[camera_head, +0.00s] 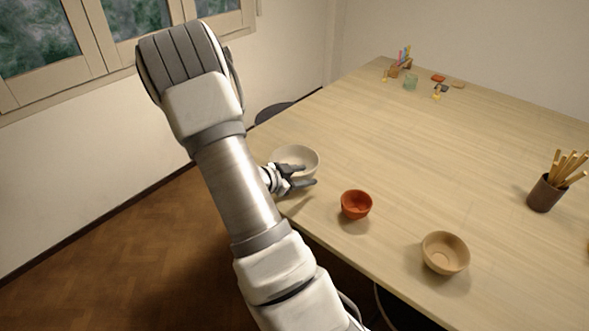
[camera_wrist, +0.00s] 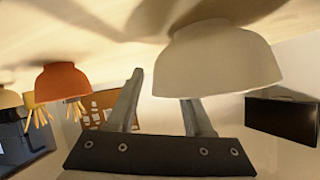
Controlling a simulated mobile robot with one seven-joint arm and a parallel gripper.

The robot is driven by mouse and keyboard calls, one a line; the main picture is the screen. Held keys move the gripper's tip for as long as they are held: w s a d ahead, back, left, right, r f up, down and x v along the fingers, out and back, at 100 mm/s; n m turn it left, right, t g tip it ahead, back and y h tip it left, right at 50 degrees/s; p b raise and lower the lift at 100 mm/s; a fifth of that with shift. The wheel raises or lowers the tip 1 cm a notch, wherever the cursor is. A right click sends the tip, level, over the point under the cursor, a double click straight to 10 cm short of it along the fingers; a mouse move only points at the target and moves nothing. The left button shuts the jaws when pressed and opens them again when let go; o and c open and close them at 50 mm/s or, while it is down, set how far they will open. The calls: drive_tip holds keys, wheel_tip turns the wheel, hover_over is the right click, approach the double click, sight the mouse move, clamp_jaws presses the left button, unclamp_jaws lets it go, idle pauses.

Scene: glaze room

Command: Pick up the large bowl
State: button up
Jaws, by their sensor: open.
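The large bowl is off-white and stands upright near the table's left edge in the head view (camera_head: 297,155). In the wrist view, where the table is at the top, the large bowl (camera_wrist: 215,62) is close in front of the fingers. My gripper (camera_head: 308,182) is open and empty at the bowl's near side. In the wrist view one finger of my gripper (camera_wrist: 162,85) is left of the bowl's outer wall. The other finger's tip is hidden by the bowl's rim; I cannot tell whether it is inside the bowl. I see no clear grasp.
A small red bowl (camera_head: 356,204) and a tan bowl (camera_head: 445,253) stand to the right along the table's near edge. A brown pot of sticks (camera_head: 545,194) is at the far right. Small items cluster at the back. The table's middle (camera_head: 430,150) is clear.

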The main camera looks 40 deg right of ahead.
drive_tip(key=shift+d+f, duration=0.35)
drive_tip(key=shift+d, duration=0.3)
clamp_jaws()
drive_tip(key=shift+s, duration=0.1)
idle(0.9)
